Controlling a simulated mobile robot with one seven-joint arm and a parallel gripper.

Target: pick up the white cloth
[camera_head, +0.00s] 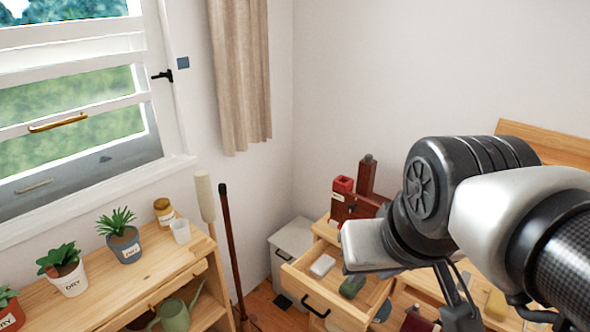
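A small white item (322,265), which looks like the folded white cloth, lies in the open wooden drawer (322,301), toward its left back part. A dark green item (352,286) lies to its right in the same drawer. My arm reaches in from the right edge. What seems to be my gripper (458,302) hangs below the wrist at the bottom, to the right of the drawer and apart from the white item. Its fingertips are not clear, so I cannot tell whether it is open.
A red item (342,185) and a brown wooden object (366,182) stand on the drawer unit, partly behind my arm. A grey bin (290,241) stands left of the drawer. A wooden shelf (140,279) with potted plants, a jar and a white cup (181,231) is at left. Poles lean beside it.

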